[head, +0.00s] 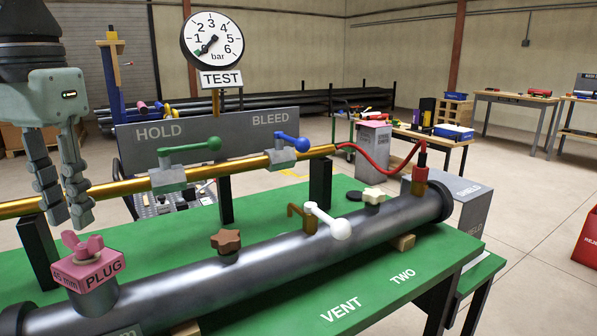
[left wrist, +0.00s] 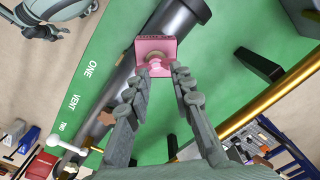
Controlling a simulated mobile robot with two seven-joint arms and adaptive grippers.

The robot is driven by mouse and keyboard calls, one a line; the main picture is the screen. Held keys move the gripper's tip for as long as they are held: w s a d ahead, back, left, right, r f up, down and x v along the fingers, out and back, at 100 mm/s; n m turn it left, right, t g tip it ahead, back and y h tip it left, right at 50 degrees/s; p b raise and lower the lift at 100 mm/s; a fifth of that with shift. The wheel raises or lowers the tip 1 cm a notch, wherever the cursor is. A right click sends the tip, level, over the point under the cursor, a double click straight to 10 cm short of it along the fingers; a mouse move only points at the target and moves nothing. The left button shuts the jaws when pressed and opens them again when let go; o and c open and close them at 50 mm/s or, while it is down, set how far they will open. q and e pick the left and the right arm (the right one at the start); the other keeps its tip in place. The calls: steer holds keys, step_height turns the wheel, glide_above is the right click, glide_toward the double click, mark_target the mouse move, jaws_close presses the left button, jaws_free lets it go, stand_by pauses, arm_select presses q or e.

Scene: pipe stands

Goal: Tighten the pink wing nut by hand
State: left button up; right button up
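The pink wing nut (head: 82,244) sits on top of the pink PLUG block (head: 104,272), at the near left end of the big grey pipe (head: 270,247). My left gripper (head: 70,218) points down above and a little behind the wing nut, with its two fingers apart and nothing between them. In the left wrist view the wing nut (left wrist: 157,66) shows in front of the gap between the open fingertips (left wrist: 163,73), apart from them as far as I can see. The block (left wrist: 143,45) shows behind it.
A gold pipe (head: 120,188) runs behind the grey pipe, with a green-handled valve (head: 188,147) and a blue-handled valve (head: 287,143). A brown star knob (head: 226,241) and a white-ended lever (head: 338,228) stand along the grey pipe. The gauge (head: 212,40) reads low.

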arm_select(q)
steer(key=shift+f, duration=0.1)
steer(key=shift+s+f, duration=0.1)
steer(key=shift+f, duration=0.5)
steer(key=shift+d+f, duration=0.15)
steer(key=shift+d, duration=0.15)
steer(key=shift+w+d, duration=0.1)
steer(key=shift+w, duration=0.1)
jaws_close()
stand_by(0.3)
